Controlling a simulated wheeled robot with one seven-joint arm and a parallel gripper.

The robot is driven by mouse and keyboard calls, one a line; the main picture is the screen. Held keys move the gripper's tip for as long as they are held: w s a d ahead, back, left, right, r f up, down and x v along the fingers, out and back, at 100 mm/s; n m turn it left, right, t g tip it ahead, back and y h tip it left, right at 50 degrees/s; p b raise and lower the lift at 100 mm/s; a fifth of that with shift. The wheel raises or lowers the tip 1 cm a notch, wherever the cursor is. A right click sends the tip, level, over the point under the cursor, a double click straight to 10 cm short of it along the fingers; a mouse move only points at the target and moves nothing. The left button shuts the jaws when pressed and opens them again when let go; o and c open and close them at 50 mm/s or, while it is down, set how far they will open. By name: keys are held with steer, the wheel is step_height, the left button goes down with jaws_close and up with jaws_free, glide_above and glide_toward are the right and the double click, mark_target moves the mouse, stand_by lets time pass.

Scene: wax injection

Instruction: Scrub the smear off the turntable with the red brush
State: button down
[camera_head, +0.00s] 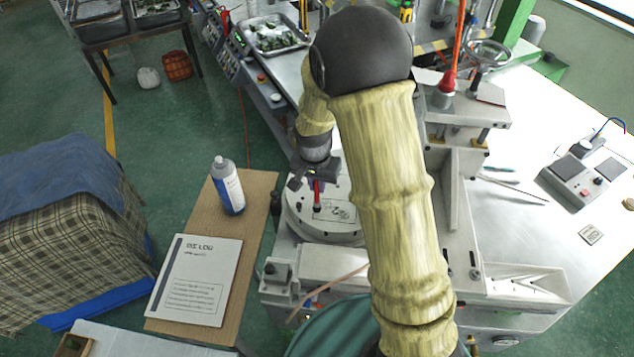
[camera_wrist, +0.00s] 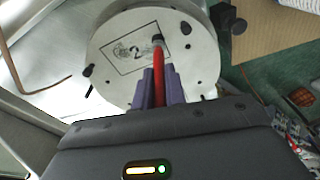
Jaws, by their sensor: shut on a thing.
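The round white turntable (camera_head: 296,215) stands on the machine in front of me, partly behind my arm in the head view. It also shows in the wrist view (camera_wrist: 112,88), with a dark-outlined rectangle on its top. A grey smear (camera_wrist: 126,52) lies inside that rectangle. My gripper (camera_wrist: 158,88) is shut on the red brush (camera_wrist: 158,66), which also shows in the head view (camera_head: 317,190). The brush points down, and its dark tip is over the right part of the rectangle. I cannot tell whether the tip touches the surface.
A wooden board (camera_head: 262,190) left of the machine bears a white-and-blue bottle (camera_head: 228,186) and a die log sheet (camera_head: 197,278). The machine's column and frame (camera_head: 455,185) stand right of the turntable. A few dark knobs (camera_wrist: 87,71) sit along the turntable's edge.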

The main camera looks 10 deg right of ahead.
steer(key=shift+f, duration=0.35)
steer(key=d, duration=0.3)
steer(key=shift+s+d+r+b, duration=0.1)
steer(key=shift+s+r+b, duration=0.05)
steer(key=shift+s+b, duration=0.2)
steer(key=shift+s+d, duration=0.1)
stand_by(0.3)
steer(key=shift+s+d, duration=0.2)
steer(key=shift+d, duration=0.6)
steer(key=shift+s+d, duration=0.2)
steer(key=shift+d, duration=0.55)
steer(key=d, duration=0.3)
steer(key=shift+s+d, duration=0.1)
steer(key=shift+s, duration=0.3)
